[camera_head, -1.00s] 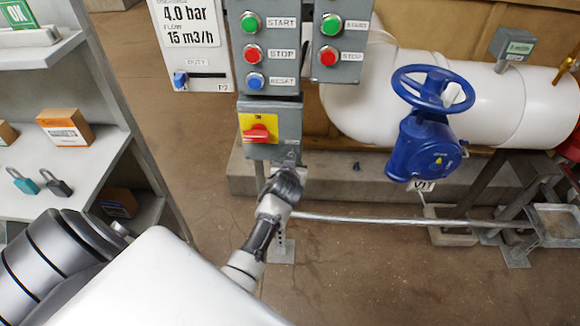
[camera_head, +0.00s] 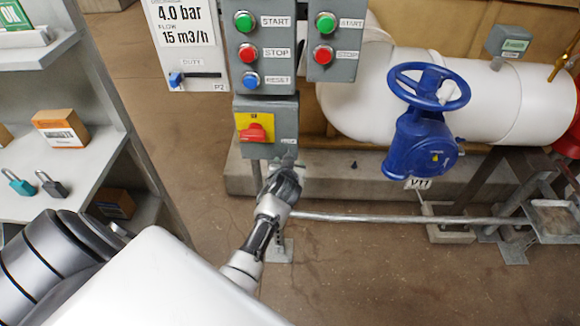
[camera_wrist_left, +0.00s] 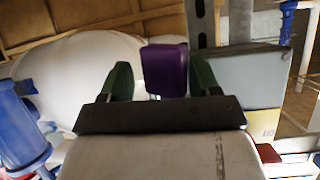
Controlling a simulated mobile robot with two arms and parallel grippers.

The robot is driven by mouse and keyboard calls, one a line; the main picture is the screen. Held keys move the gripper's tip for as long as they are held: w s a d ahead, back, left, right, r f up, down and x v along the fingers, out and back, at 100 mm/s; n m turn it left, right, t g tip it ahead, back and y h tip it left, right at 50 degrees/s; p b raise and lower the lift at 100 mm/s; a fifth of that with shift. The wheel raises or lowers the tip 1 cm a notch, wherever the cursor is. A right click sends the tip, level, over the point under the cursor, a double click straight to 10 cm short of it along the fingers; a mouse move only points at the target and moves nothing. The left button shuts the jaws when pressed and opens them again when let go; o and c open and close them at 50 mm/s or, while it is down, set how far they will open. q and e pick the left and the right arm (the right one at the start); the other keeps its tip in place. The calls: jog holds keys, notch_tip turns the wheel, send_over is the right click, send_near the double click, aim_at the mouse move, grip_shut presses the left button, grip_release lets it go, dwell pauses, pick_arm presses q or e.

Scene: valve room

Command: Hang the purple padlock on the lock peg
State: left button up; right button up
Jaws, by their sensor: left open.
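The purple padlock (camera_wrist_left: 165,70) shows in the left wrist view between the fingers of my left gripper (camera_wrist_left: 160,82). The fingers are apart, with a clear gap on the padlock's left side; whether the right finger touches it I cannot tell. In the head view my left gripper (camera_head: 288,163) is at the lower right edge of the grey switch box (camera_head: 284,108), and the padlock cannot be made out there. The box carries a red handle (camera_head: 254,132) on a yellow plate. The lock peg cannot be made out, so whether the padlock hangs on it I cannot tell. My right gripper is not in view.
Button panels (camera_head: 263,52) are above the switch box. A blue valve wheel (camera_head: 429,86) and white pipe (camera_head: 490,100) are at the right. A shelf (camera_head: 85,165) at the left holds a teal padlock (camera_head: 20,186), a dark padlock (camera_head: 52,187) and small boxes. A thin pipe (camera_head: 390,219) runs low behind.

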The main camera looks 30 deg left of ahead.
pick_arm(q)
jog(key=shift+s+a, duration=0.2)
jog(key=shift+a, duration=0.1)
jog(key=shift+s+r, duration=0.15)
jog(key=shift+s, duration=0.1)
jog(key=v, duration=1)
jog(key=shift+d, duration=0.45)
jog(key=s+d+f+m+g+h, duration=0.2)
jog(key=s+d+f, duration=0.15)
jog(key=f, duration=0.65)
jog(key=s+d+f+m+g+h, duration=0.1)
jog(key=s+d+f+h, duration=0.2)
jog(key=f, duration=0.6)
jog(key=s+d+f+m+g, duration=0.25)
jog(key=s+f, duration=0.25)
jog(key=f, duration=0.5)
jog(key=s+f+g, duration=0.1)
jog(key=s+f, duration=0.3)
jog(key=s, duration=0.5)
jog(key=s+a+f+m+g, duration=0.1)
jog(key=s+f, duration=0.4)
jog(key=s, duration=0.5)
jog(key=s+a+f+g+h, duration=0.1)
jog(key=s+f+g, duration=0.1)
jog(key=s+f, duration=0.3)
jog(key=s, duration=0.4)
jog(key=shift+s+a+g, duration=0.2)
jog(key=shift+g, duration=0.15)
